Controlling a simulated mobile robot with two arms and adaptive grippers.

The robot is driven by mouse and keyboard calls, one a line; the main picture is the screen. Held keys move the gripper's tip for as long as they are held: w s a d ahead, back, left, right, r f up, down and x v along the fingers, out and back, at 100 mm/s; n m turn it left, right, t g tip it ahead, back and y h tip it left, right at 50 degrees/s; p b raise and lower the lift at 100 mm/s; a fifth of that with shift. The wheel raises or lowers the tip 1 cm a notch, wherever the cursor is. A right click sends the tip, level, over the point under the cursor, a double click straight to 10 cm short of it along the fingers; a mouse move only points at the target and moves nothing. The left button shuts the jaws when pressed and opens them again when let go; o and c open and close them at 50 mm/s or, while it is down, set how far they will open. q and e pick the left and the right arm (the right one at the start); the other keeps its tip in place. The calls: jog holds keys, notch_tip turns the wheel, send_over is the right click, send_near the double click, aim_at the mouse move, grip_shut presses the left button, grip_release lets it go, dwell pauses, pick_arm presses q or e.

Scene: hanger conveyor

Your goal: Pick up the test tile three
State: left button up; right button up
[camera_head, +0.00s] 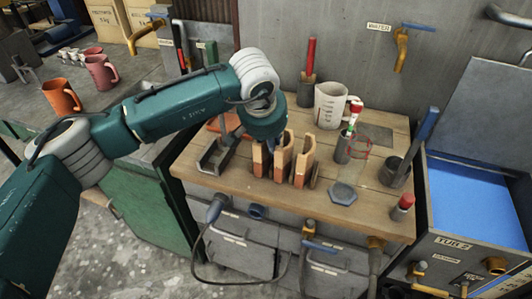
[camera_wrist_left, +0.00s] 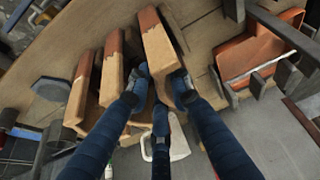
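Three test tiles with tan faces and orange-brown ends stand in a row on the wooden bench top (camera_head: 220,166): a left one (camera_head: 258,160), a middle one (camera_head: 281,163) and a right one (camera_head: 303,168). No numbers are readable on them. In the left wrist view the order is reversed: right tile (camera_wrist_left: 78,90), middle tile (camera_wrist_left: 112,68), left tile (camera_wrist_left: 156,42). My left gripper (camera_wrist_left: 159,92) has its dark blue fingers spread at the near end of the left tile. Contact is not clear. In the head view its fingers are mostly hidden. My right gripper is not in view.
An orange tray (camera_wrist_left: 250,58) and a dark metal bracket (camera_head: 216,155) lie left of the tiles. A measuring jug (camera_head: 330,105), a red-handled tool (camera_head: 308,80) and a grey hexagonal piece (camera_head: 343,193) are close by. A blue-lined bin (camera_head: 470,205) stands at the right.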

pick_arm(q)
jog(key=shift+r, duration=0.1)
grip_shut()
jog(key=shift+r, duration=0.1)
notch_tip(320, 180, up, 20)
jog(key=p, duration=1)
